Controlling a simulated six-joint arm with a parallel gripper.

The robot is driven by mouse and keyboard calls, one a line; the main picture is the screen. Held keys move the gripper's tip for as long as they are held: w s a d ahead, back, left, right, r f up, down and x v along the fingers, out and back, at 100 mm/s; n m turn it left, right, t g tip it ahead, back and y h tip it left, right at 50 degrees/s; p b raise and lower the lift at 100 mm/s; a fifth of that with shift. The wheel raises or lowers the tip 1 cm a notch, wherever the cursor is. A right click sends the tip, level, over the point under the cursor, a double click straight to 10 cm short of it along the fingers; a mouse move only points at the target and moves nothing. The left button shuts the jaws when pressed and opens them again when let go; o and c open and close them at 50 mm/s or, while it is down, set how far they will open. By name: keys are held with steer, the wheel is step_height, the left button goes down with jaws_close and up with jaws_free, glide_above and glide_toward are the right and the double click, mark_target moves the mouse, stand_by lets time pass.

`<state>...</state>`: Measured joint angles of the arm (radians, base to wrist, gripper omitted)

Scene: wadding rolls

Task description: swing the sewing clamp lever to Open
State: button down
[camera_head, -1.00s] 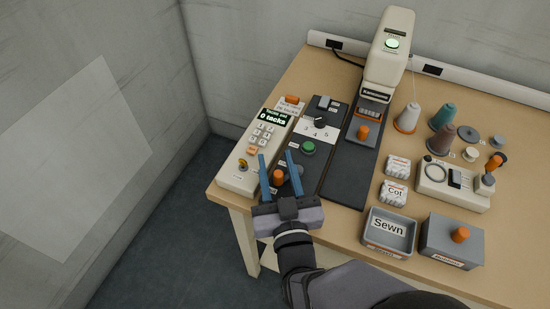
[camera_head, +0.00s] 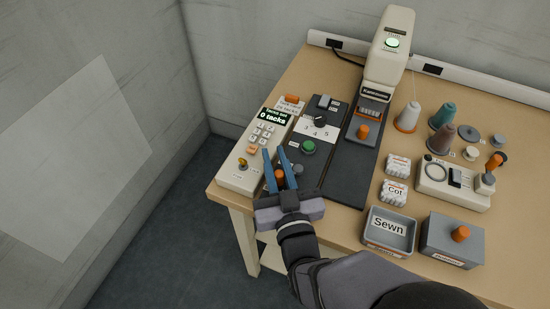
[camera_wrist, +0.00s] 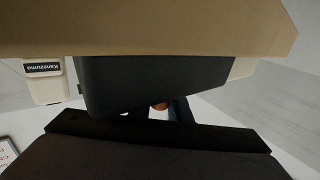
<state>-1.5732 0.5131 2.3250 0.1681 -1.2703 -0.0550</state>
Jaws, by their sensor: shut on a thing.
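An orange knob (camera_head: 281,174) sits at the near end of the dark control panel (camera_head: 311,166) and seems to be the clamp lever's handle. Its small labels are unreadable. My gripper (camera_head: 275,152) has its blue fingers shut on this knob, one on each side, with the fingertips past it. In the wrist view, a bit of orange (camera_wrist: 160,106) shows beside a blue finger (camera_wrist: 180,108); the rest of the knob is hidden behind the gripper body and a dark box shape. The sewing machine (camera_head: 388,55) stands at the back with a green light on top.
A cream keypad box (camera_head: 235,178) lies close left of my gripper, and a green button (camera_head: 308,147) lies just beyond. Another orange knob (camera_head: 362,131) is by the machine. The Sewn tray (camera_head: 375,245) and a grey orange-knobbed box (camera_head: 435,250) stand at the near right.

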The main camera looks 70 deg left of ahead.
steer(key=shift+d+n+g, duration=0.2)
steer(key=shift+n+g, duration=0.3)
steer(key=shift+g, duration=0.1)
steer(key=shift+s+r, duration=0.1)
steer(key=c, duration=1.6)
jaws_free()
steer(key=shift+c, duration=0.2)
step_height(320, 180, up, 10)
steer(key=shift+p, duration=0.35)
